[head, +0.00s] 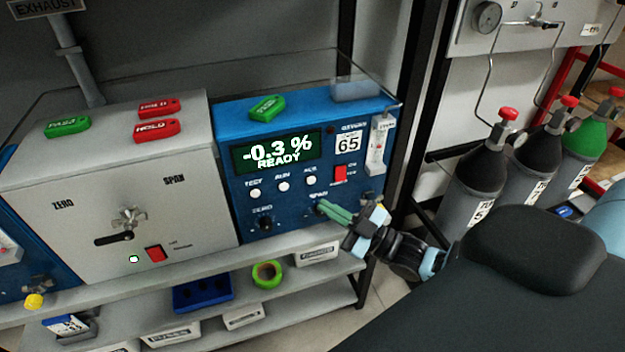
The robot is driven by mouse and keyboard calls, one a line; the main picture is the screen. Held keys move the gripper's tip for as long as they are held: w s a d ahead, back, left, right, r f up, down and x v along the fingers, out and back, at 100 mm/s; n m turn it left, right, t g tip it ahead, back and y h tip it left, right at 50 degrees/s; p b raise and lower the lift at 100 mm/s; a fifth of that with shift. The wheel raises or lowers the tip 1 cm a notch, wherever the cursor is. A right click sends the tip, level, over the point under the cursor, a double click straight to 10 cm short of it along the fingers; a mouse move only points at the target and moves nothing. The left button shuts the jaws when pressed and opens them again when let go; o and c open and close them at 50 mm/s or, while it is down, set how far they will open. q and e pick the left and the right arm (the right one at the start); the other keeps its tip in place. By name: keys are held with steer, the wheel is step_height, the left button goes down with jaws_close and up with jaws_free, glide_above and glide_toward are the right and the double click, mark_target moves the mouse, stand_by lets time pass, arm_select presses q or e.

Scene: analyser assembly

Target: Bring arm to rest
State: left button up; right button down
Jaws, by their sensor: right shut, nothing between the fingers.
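My right gripper (336,213) is shut and empty, with its green fingers pointing left, close in front of the lower right of the blue analyser (285,205). Its fingertips overlap the span knob area in the picture; I cannot tell if they touch it. The analyser display (276,152) reads -0.3 % READY. The rest of my right arm runs down to the right and is partly hidden by a dark body part of mine. My left gripper does not show.
A grey cabinet (88,205) with a valve stands left of the analyser. Tags (157,128) lie on top. A shelf below holds a blue tray (203,293) and green tape (267,274). Gas cylinders (474,182) stand at right, beyond a dark rack post (420,100).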

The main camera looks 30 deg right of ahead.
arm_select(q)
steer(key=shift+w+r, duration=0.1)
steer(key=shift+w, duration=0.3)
arm_select(e)
steer(key=s+a+f+m+g+h+p, duration=0.1)
steer(key=s+a+f+m+g+h, duration=0.45)
steer(key=s+f, duration=0.8)
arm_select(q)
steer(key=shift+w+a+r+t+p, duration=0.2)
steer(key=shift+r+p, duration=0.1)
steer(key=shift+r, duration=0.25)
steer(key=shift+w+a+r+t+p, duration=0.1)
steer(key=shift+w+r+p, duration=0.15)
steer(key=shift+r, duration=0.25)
arm_select(e)
steer(key=s+a+f+m+g+h, duration=0.1)
steer(key=s+a+f+m+g, duration=0.1)
steer(key=s+f, duration=0.2)
steer(key=s+a+f+m+g+h, duration=0.2)
steer(key=s+f, duration=0.3)
steer(key=s, duration=0.5)
steer(key=shift+a+f, duration=0.25)
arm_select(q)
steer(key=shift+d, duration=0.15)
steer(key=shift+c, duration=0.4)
